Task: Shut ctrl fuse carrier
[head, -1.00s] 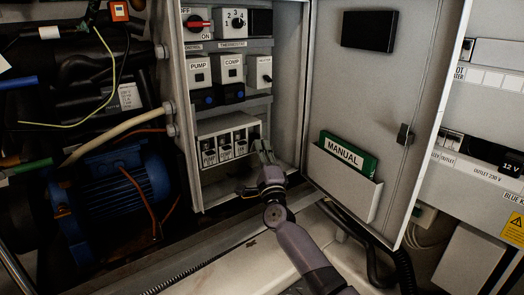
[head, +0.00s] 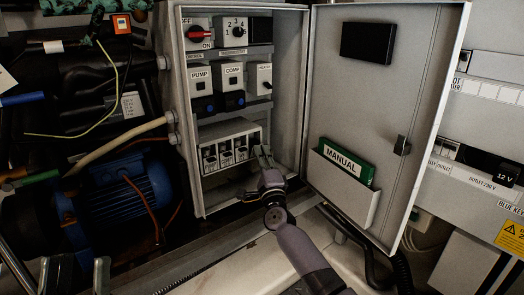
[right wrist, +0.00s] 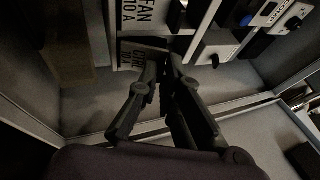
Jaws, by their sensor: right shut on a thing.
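The row of fuse carriers (head: 225,154) sits in a pale block low in the open control box. The ctrl fuse carrier (right wrist: 138,57), with a white "CTRL" label, shows in the right wrist view beside my fingers; in the head view my gripper partly covers that right end of the row. My right gripper (head: 262,152) is shut on the ctrl fuse carrier, and its fingertips also show in the right wrist view (right wrist: 161,66). I cannot tell how far the carrier is tilted. My left gripper (head: 78,273) is low at the left, fingers apart and empty.
The box door (head: 385,110) stands open at right, with a green manual (head: 345,162) in its pocket. Switch modules (head: 216,80) sit above the fuse row. A blue motor (head: 120,190), hoses and cables crowd the left. The box floor below the fuses is clear.

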